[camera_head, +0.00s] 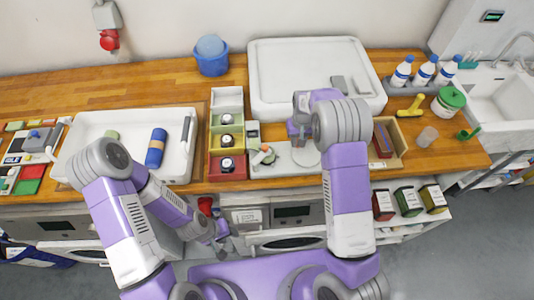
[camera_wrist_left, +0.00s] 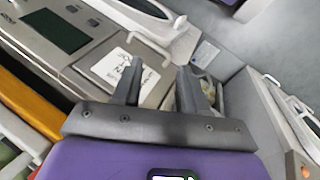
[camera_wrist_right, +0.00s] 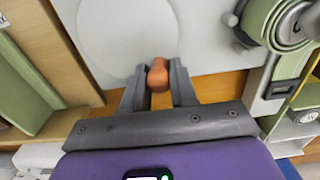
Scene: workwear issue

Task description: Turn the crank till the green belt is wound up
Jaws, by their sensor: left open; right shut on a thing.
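In the right wrist view my right gripper (camera_wrist_right: 157,72) is shut on an orange-brown knob (camera_wrist_right: 157,78), which looks like the crank's handle. A green round winder (camera_wrist_right: 285,22) with grey metal parts stands to the right there, partly cut off by the frame. I cannot tell how much belt is wound. In the head view the winder (camera_head: 264,156) is small, on a light grey plate (camera_head: 284,166), and my right arm hides the knob. My left gripper (camera_head: 221,230) is open and empty, low in front of the counter; it also shows in the left wrist view (camera_wrist_left: 160,78).
A stack of coloured compartments (camera_head: 227,140) stands left of the winder, with a white tray (camera_head: 92,128) further left. A wooden box (camera_head: 397,140) and a yellow-handled tool (camera_head: 411,106) are to the right.

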